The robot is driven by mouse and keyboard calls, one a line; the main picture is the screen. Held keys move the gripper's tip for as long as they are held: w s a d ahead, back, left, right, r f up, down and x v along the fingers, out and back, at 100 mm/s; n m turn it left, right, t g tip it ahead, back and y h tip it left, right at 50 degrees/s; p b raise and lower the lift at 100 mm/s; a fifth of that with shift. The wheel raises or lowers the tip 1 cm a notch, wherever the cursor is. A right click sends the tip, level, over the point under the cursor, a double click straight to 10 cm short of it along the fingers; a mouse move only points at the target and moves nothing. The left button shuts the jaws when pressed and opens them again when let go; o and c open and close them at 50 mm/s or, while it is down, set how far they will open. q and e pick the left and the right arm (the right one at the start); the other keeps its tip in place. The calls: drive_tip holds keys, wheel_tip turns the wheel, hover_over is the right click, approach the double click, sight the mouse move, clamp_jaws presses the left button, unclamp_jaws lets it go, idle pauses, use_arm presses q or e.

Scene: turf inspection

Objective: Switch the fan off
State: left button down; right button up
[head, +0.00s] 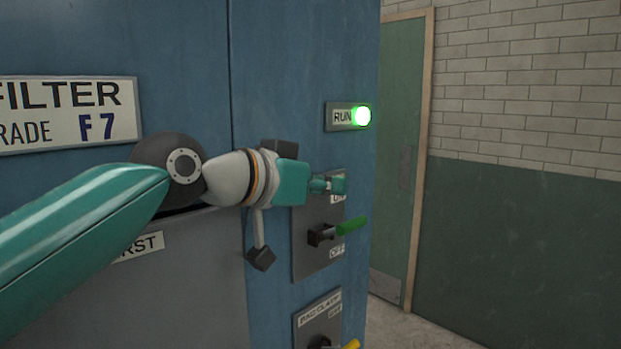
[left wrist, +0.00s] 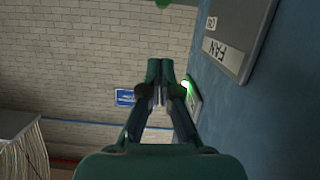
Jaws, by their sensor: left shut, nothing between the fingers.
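The fan switch plate (head: 306,262) is on the blue cabinet front, with an OFF label at its lower end; the upper label is partly hidden by my gripper. Its green-handled lever (head: 352,225) sticks out from the plate between the two labels. My left gripper (head: 340,185) is shut and empty, just above the lever handle and apart from it. In the left wrist view, my closed fingers (left wrist: 159,72) are beside the plate (left wrist: 252,22), whose FAN label appears upside down. A green piece, probably the handle, shows at the top edge there. The RUN lamp (head: 362,116) glows green.
A second switch plate (head: 304,328) with a yellow handle (head: 350,345) is below the fan switch. A filter sign (head: 68,112) is on the cabinet at left. A green door (head: 402,110) and tiled wall (head: 520,90) stand beyond, with open space right of the cabinet.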

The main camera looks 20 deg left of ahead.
sight(336, 231)
use_arm(q)
drive_tip(key=shift+x, duration=1.1)
drive_tip(key=shift+w+d+f, duration=0.1)
drive_tip(key=shift+w+f, duration=0.05)
drive_tip(key=shift+f, duration=0.4)
drive_tip(key=shift+w+d+f, duration=0.1)
drive_tip(key=shift+w+f, duration=0.05)
drive_tip(key=shift+f, duration=0.45)
drive_tip(key=shift+s+f, duration=0.1)
drive_tip(key=shift+f, duration=0.85)
